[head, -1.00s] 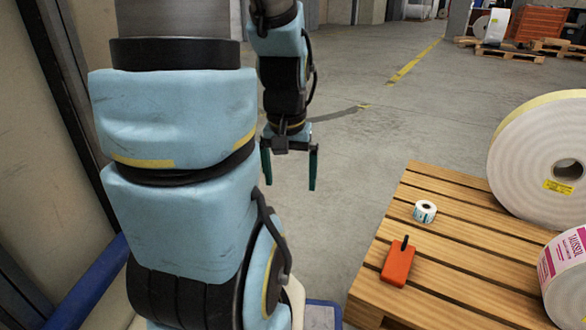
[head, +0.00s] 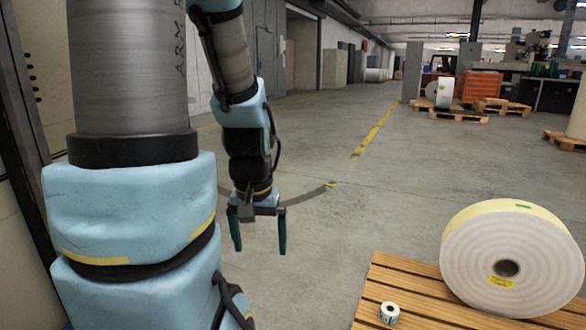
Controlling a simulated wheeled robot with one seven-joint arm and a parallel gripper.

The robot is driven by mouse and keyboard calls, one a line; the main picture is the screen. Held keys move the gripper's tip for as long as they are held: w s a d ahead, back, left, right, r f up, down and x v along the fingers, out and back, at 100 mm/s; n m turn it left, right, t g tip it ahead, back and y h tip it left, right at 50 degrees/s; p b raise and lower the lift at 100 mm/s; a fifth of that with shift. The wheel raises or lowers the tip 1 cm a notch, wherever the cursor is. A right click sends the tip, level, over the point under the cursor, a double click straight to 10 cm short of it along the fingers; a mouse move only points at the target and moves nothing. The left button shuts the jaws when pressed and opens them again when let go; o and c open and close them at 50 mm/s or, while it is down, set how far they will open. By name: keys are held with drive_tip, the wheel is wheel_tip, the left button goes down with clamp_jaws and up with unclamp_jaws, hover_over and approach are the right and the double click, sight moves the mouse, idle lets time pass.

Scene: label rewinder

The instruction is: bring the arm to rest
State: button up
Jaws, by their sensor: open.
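My gripper (head: 259,234) hangs at the end of my arm in the middle-left of the head view. It points downward, its two green fingers apart, with nothing between them. Grey concrete floor shows behind and below it. It is left of the wooden pallet (head: 419,284) and clear of it in the picture. My thick blue upper arm fills the left side and hides what is behind it.
On the pallet stand a large white label roll (head: 465,262) and a small label roll (head: 390,313). A yellow floor line (head: 372,139) runs away at the back. More pallets (head: 455,114) and orange crates (head: 482,88) are farther off. The middle floor is clear.

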wheel_tip(320, 180, up, 23)
drive_tip(key=p, duration=2.1)
drive_tip(key=shift+r, duration=0.2)
